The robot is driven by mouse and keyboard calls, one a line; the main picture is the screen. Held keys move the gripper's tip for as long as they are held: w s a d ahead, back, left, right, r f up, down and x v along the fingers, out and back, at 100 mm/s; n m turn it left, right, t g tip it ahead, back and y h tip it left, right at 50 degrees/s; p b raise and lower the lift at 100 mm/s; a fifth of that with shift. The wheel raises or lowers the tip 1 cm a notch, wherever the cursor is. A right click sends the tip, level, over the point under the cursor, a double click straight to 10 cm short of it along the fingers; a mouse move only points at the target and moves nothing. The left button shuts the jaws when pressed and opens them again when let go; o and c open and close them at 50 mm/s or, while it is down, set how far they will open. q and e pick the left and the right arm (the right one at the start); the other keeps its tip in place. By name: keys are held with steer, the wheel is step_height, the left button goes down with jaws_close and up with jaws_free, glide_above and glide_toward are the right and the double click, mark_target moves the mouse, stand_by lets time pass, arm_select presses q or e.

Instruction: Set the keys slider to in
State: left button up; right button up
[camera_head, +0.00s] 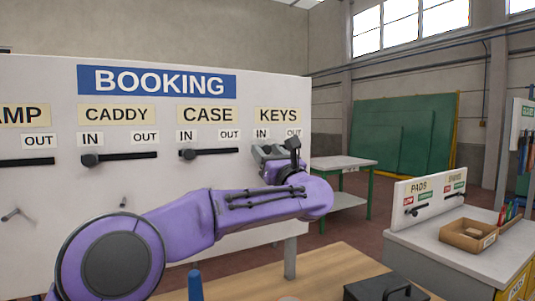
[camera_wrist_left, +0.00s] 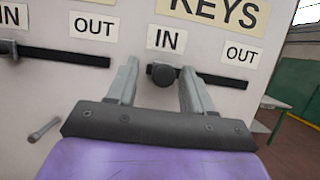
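The keys slider is on the white booking board under the yellow KEYS label (camera_head: 278,115). In the left wrist view its dark round knob (camera_wrist_left: 163,76) is at the left end of the black track (camera_wrist_left: 222,81), below the IN label (camera_wrist_left: 166,39). The OUT label (camera_wrist_left: 241,53) is above the track's right end. My left gripper (camera_head: 272,150) is in front of this slider and hides it in the head view. In the left wrist view the gripper's two fingers (camera_wrist_left: 159,68) are spread, with the knob between them in the picture and gaps on both sides. My right gripper is not in view.
The board (camera_head: 50,80) also has caddy (camera_head: 90,160) and case (camera_head: 189,154) slider knobs, both at their IN ends. A wooden table (camera_head: 320,270) with a dark case (camera_head: 385,288) is below. A grey counter (camera_head: 445,245) with a cardboard box (camera_head: 468,234) stands right.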

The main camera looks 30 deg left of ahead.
arm_select(q)
steer(key=shift+d, duration=0.1)
steer(key=b+v, duration=0.4)
steer(key=v, duration=0.6)
steer(key=shift+b, duration=0.3)
steer(key=shift+s, duration=0.2)
